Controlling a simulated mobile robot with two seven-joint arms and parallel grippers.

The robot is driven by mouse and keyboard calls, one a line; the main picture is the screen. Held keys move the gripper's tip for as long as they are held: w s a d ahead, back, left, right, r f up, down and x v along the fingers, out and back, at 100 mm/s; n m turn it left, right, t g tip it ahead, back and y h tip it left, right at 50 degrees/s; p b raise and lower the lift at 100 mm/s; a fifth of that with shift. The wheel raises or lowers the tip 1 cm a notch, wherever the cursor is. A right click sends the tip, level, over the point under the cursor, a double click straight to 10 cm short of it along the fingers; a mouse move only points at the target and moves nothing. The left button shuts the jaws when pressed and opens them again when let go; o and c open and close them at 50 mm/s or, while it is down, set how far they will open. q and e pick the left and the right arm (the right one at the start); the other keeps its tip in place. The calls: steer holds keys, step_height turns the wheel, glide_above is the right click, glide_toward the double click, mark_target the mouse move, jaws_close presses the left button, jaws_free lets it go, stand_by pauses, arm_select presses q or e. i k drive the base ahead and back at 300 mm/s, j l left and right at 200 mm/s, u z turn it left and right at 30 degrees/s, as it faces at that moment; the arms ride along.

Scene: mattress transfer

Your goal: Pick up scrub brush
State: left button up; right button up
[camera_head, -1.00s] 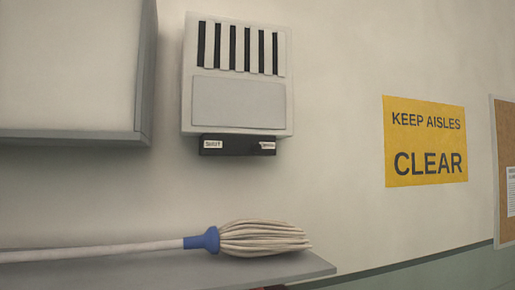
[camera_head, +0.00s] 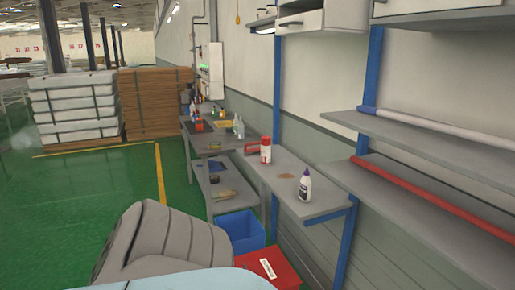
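I cannot make out a scrub brush for certain. A small tan item (camera_head: 226,194) lies on the lower shelf of the bench along the wall; it is too small to identify. A dark blue item (camera_head: 219,166) lies behind it on the same shelf. Neither of my grippers is in view.
Wall shelf (camera_head: 318,208) holds a white bottle (camera_head: 305,186) and a red-and-white can (camera_head: 266,150). Below are a blue bin (camera_head: 241,232) and a red box (camera_head: 268,270). Green floor (camera_head: 90,200) is open at left.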

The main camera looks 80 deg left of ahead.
mark_target(246, 150)
steer(key=u, duration=3.2)
steer(key=i+j+u, duration=0.1)
steer(key=j, duration=0.35)
steer(key=i+j+u, duration=0.1)
steer(key=j, duration=0.3)
steer(key=i+j+u, duration=0.1)
steer(key=i+j, duration=0.8)
steer(key=i+z, duration=0.2)
steer(key=i, duration=0.65)
steer(key=i+j+z, duration=0.2)
steer(key=i, duration=0.7)
steer(key=i+z, duration=0.8)
steer(key=i+j+z, duration=0.2)
steer(key=i+z, duration=0.15)
steer(key=i, duration=0.1)
